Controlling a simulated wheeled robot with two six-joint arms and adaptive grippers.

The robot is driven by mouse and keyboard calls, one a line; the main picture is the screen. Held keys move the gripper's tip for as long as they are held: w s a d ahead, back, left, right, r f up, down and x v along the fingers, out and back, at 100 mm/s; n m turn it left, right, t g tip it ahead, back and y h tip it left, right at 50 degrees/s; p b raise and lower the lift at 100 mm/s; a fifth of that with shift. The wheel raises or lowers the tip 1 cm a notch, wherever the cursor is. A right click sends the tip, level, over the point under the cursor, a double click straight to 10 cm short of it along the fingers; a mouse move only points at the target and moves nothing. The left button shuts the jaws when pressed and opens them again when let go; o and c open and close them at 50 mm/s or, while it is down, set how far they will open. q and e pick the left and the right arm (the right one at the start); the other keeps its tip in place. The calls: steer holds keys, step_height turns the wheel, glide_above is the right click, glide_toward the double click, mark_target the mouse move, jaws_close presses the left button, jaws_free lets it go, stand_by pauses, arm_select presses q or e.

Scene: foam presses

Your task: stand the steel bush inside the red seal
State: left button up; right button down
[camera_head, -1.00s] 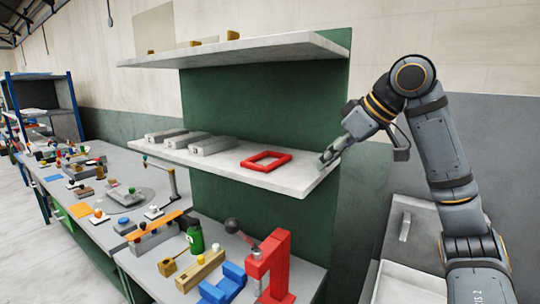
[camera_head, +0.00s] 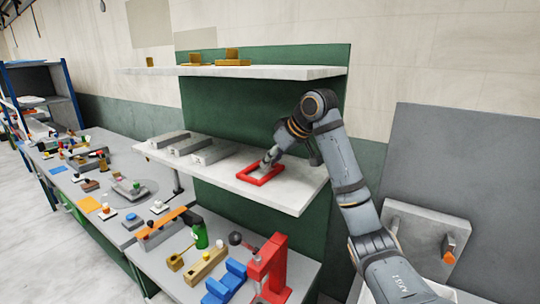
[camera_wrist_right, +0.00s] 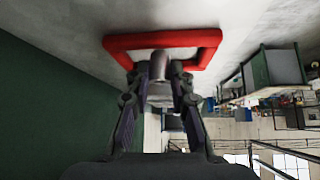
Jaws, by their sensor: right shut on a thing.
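The red seal (camera_head: 260,173) is a square red ring lying flat on the lower white shelf (camera_head: 296,199). In the right wrist view the red seal (camera_wrist_right: 206,40) lies just beyond my fingertips. My right gripper (camera_head: 270,160) is at the seal's back right side in the head view. In the right wrist view my right gripper (camera_wrist_right: 158,85) is shut on a small grey cylinder, the steel bush (camera_wrist_right: 158,66). The bush's end shows near the seal's opening; I cannot tell whether it touches the shelf. My left gripper is not in view.
Several grey metal blocks (camera_head: 189,146) lie on the same shelf, left of the seal. An upper shelf (camera_head: 230,72) with brass pieces is above. The bench below holds a red press (camera_head: 270,268) and coloured parts. The shelf's front right is clear.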

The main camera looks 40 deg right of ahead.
steer(key=shift+w+a+f+b, duration=0.1)
steer(key=shift+w+f+b, duration=0.2)
steer(key=shift+f+b, duration=0.6)
steer(key=shift+a+b, duration=0.1)
steer(key=shift+b, duration=0.4)
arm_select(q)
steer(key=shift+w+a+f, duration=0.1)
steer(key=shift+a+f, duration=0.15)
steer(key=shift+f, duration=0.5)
arm_select(e)
steer(key=shift+r, duration=0.1)
steer(key=shift+s, duration=0.1)
steer(key=c, duration=1.2)
jaws_free()
